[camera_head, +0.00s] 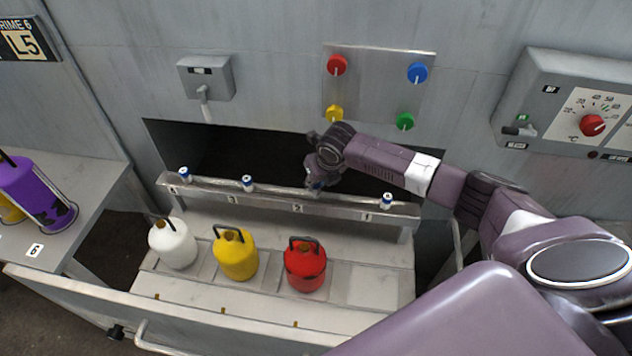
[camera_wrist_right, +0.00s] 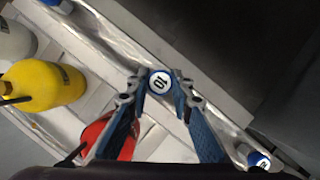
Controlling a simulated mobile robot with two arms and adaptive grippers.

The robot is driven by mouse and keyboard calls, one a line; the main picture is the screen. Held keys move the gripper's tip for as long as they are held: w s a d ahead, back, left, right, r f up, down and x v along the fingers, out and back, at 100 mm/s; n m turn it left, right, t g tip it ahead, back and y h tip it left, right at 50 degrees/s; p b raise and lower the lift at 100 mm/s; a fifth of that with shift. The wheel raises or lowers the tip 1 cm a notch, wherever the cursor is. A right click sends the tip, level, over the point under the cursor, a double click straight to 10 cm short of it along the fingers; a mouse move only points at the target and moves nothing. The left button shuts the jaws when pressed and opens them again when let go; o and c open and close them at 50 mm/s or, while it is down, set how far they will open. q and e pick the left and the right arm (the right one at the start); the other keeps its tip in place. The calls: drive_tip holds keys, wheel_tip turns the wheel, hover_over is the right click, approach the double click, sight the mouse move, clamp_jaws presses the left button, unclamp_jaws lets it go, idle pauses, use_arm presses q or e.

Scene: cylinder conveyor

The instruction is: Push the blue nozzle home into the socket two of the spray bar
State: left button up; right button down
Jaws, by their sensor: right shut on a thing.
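The spray bar (camera_head: 335,205) runs across the front of the dark opening, with number labels along its face. My right gripper (camera_head: 315,184) is over the bar just above the label 2. In the right wrist view the gripper (camera_wrist_right: 161,88) is shut on a blue nozzle (camera_wrist_right: 160,81) with a white top marked 10. The nozzle sits between the fingertips, over the bar. In the head view the gripper mostly hides it, and how deep it sits in the socket cannot be told. My left gripper is not in view.
Other blue-and-white nozzles stand on the bar near label 1 (camera_head: 387,201), near label 3 (camera_head: 247,183) and at the left end (camera_head: 184,174). White (camera_head: 173,245), yellow (camera_head: 236,256) and red (camera_head: 305,268) canisters stand in front. A panel of colored knobs (camera_head: 378,88) is above.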

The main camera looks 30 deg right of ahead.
drive_tip(key=shift+f+b, duration=0.65)
drive_tip(key=shift+f, duration=0.7)
drive_tip(key=c, duration=1.6)
unclamp_jaws()
drive_tip(key=v, duration=1.2)
drive_tip(key=shift+d, duration=0.1)
drive_tip(key=shift+s+f, duration=0.1)
